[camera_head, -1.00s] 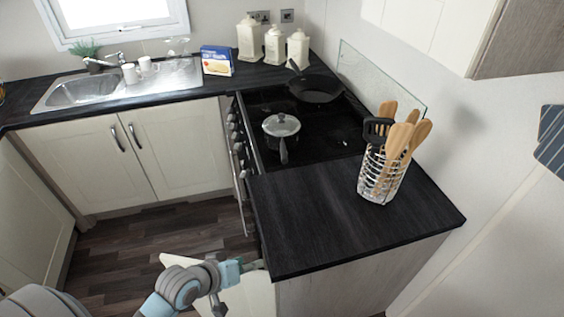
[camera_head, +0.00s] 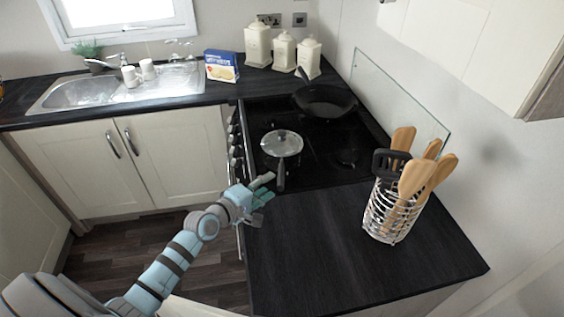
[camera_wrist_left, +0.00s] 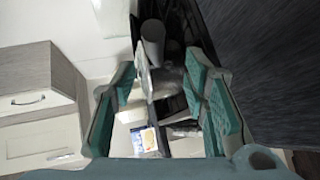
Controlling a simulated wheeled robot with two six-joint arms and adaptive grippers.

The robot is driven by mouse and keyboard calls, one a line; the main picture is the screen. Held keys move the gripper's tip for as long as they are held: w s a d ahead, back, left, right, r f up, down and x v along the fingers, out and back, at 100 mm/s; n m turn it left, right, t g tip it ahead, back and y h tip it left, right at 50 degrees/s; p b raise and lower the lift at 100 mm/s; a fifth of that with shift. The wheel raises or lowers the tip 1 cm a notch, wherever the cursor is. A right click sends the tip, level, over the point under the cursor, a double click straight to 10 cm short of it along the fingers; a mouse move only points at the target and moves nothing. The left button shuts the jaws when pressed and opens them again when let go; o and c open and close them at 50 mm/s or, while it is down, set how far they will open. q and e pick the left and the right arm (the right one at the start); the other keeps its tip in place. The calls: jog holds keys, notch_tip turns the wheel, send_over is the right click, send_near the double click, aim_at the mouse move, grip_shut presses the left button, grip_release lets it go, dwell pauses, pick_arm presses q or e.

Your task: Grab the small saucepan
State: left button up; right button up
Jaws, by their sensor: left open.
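The small saucepan (camera_head: 282,144) with a glass lid stands upright on the front left of the black hob in the head view. Its handle points toward the near worktop. My left gripper (camera_head: 265,188) is open and empty at the front left edge of the worktop, just left of the handle's end and apart from it. In the left wrist view, the open green-padded fingers (camera_wrist_left: 163,78) frame the view, and a grey rounded bar, apparently the saucepan's handle (camera_wrist_left: 152,40), shows beyond them. My right gripper is out of view.
A black frying pan (camera_head: 324,101) sits at the back of the hob (camera_head: 330,160). A wire holder with wooden utensils (camera_head: 392,212) stands on the right of the near worktop (camera_head: 330,260). A glass panel (camera_head: 400,95) edges the hob. The worktop's left part is clear.

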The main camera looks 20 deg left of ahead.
aim_at(282, 170)
pick_arm(q)
jog(key=shift+x, duration=1.1)
jog(key=x, duration=0.2)
jog(key=b+x, duration=0.1)
jog(key=x, duration=0.1)
jog(key=a+x, duration=0.1)
jog(key=x, duration=0.2)
jog(key=shift+w+f+b, duration=0.1)
jog(key=shift+w+b, duration=0.05)
jog(key=shift+b, duration=0.25)
jog(key=shift+w+d, duration=0.1)
jog(key=shift+w, duration=0.25)
jog(key=shift+s, duration=0.15)
jog(key=shift+s+r, duration=0.4)
jog(key=shift+r, duration=0.05)
jog(key=shift+c, duration=1.2)
jog(key=c, duration=0.3)
jog(key=shift+w+f, duration=0.1)
jog(key=c, duration=0.3)
grip_shut()
jog(key=shift+w, duration=0.1)
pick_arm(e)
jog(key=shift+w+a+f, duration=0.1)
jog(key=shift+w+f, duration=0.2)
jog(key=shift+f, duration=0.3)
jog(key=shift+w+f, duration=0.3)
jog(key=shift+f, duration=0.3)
